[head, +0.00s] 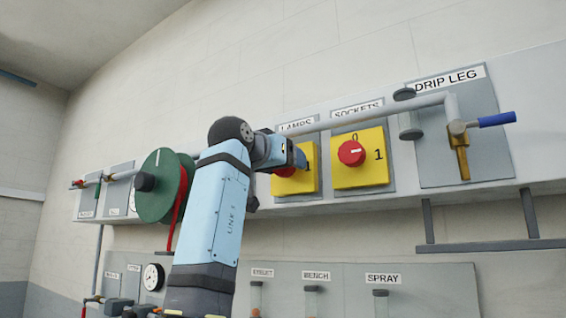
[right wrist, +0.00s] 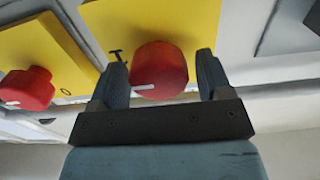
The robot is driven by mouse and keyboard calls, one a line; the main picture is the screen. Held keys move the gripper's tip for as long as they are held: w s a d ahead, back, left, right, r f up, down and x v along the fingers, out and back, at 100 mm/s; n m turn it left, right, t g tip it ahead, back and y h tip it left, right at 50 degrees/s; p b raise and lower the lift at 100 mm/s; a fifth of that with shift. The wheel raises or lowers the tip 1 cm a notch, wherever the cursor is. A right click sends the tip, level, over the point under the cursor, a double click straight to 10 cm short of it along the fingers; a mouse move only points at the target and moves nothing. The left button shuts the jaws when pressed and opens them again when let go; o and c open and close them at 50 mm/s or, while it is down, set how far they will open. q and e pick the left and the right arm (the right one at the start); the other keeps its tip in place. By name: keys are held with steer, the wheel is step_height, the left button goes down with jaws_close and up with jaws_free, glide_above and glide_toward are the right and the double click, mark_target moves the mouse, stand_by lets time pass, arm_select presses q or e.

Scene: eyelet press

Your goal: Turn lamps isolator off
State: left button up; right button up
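The lamps isolator is a yellow plate (head: 307,180) with a red round knob, below the LAMPS label. The knob (head: 285,172) is mostly hidden by my right gripper (head: 293,158) in the head view. In the right wrist view the red knob (right wrist: 160,70) sits between the two fingers of my right gripper (right wrist: 162,75), with a narrow gap visible on each side. The gripper is open around the knob. The knob's white mark points left in that view, the same way as the neighbouring knob's mark. My left gripper is not in view.
The sockets isolator (head: 361,172) is close on the right, its red knob (head: 351,153) marked towards 1. A grey pipe (head: 385,112) runs above the isolators to a blue-handled valve (head: 497,119). A green hose reel (head: 161,185) is on the left. A lower panel (head: 430,300) carries labelled tubes.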

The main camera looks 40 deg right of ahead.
steer(key=c, duration=0.8)
steer(key=shift+o, duration=0.2)
steer(key=shift+n, duration=0.4)
steer(key=n+p, duration=0.1)
steer(key=n, duration=0.1)
steer(key=shift+w+r+n+p, duration=0.1)
steer(key=shift+n+p, duration=0.3)
steer(key=n+p, duration=0.1)
steer(key=n, duration=0.4)
steer(key=shift+w+a+p, duration=0.1)
steer(key=shift+w+p, duration=0.05)
steer(key=shift+p, duration=0.25)
steer(key=n, duration=0.3)
steer(key=n+p, duration=0.1)
steer(key=n, duration=0.1)
steer(key=shift+f, duration=0.25)
steer(key=n, duration=0.4)
steer(key=shift+f+p, duration=0.15)
steer(key=shift+p, duration=0.25)
steer(key=shift+w+n, duration=0.1)
steer(key=shift+n, duration=0.2)
